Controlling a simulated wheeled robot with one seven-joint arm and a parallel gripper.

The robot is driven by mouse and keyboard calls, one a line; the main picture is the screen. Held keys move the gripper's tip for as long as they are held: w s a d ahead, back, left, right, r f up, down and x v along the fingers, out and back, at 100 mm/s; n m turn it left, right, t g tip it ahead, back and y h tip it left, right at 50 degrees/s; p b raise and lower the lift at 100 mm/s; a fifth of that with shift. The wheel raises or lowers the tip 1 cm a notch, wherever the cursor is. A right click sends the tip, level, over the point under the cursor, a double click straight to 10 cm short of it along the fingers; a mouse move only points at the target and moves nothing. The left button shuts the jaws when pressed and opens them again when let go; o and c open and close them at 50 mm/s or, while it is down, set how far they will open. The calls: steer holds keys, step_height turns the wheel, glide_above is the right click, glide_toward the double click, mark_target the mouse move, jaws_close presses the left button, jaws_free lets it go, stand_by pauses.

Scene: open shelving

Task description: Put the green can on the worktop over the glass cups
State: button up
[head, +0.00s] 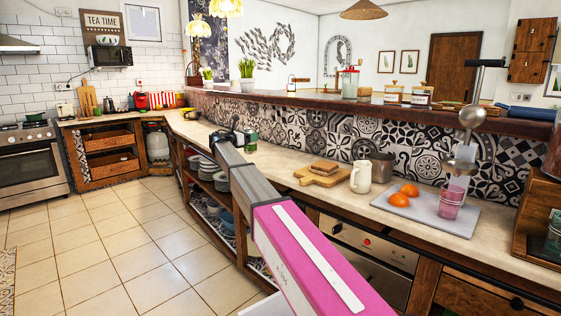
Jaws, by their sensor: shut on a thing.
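My gripper (229,135) is at the far end of my outstretched arm, over the long worktop (290,172). It is shut on the green can (251,140), which shows just right of the dark fingers; the arm partly hides the hold. The can is upright, at about worktop level near the tiled back wall. I cannot tell whether its base touches the worktop. Open shelves under the worktop hold plates (205,166), bowls and small glass-like pieces (212,207). These are too small to tell surely as glass cups, and my arm hides part of the shelves.
Right of my arm are a cutting board (321,178) with bread, a white jug (361,177), a metal pot (382,165) and a grey tray (410,210) with oranges and pink cups (451,203). A raised wooden ledge (350,105) runs behind. The tiled floor at left is clear.

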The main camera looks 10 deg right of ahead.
mark_target(254, 148)
steer(key=d+r, duration=0.3)
steer(key=r, duration=0.1)
steer(key=shift+g, duration=0.3)
steer(key=shift+w+d+f, duration=1.15)
steer(key=shift+d+f, duration=0.45)
steer(key=shift+f, duration=0.2)
steer(key=shift+w+d+f, duration=1.2)
steer(key=shift+d+f, duration=0.4)
steer(key=shift+f, duration=0.2)
steer(key=shift+w+d+f, duration=1.15)
steer(key=shift+d+f, duration=0.45)
steer(key=shift+f, duration=0.2)
steer(key=shift+f, duration=0.1)
steer(key=o, duration=1.1)
steer(key=v, duration=1.2)
